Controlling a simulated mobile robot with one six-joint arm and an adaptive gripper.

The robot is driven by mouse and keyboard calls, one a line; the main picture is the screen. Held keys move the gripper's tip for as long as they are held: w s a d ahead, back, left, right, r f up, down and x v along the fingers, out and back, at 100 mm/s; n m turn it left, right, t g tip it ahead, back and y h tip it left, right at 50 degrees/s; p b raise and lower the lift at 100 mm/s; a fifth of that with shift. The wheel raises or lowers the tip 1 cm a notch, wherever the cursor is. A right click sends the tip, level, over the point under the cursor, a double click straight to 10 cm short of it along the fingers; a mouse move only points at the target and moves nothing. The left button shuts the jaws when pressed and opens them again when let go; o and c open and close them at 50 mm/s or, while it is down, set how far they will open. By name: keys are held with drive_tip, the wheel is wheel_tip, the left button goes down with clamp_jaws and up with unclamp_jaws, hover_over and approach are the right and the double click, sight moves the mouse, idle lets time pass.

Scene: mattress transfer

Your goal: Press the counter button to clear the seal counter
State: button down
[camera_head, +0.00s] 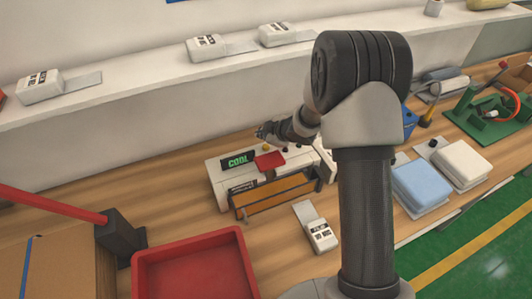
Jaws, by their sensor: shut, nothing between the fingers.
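A white machine (215,171) stands on the wooden bench with a lit green display reading "COOL" (238,160). A red part (270,161) and a small yellow button-like spot (267,147) are on its top. A white block with dark printed characters (321,235) lies on the bench in front; I cannot tell from its small print whether it is the counter. My gripper (262,134) is shut and empty, above the rear of the machine near the yellow spot. I cannot tell whether it touches anything.
Blue (421,184) and white (462,160) pads lie right. A white shelf (130,87) runs behind.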

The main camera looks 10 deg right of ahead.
sight(264, 148)
drive_tip(key=shift+f+b, duration=0.4)
drive_tip(key=shift+f, duration=0.5)
drive_tip(key=shift+f, duration=0.15)
idle(0.6)
drive_tip(key=shift+f+b, duration=0.3)
drive_tip(key=shift+f+b, duration=0.75)
drive_tip(key=shift+f, duration=0.2)
idle(0.8)
drive_tip(key=shift+r, duration=0.1)
drive_tip(key=shift+r+p, duration=1.3)
drive_tip(key=shift+p, duration=0.05)
wheel_tip(264, 148, up, 5)
drive_tip(key=p, duration=0.5)
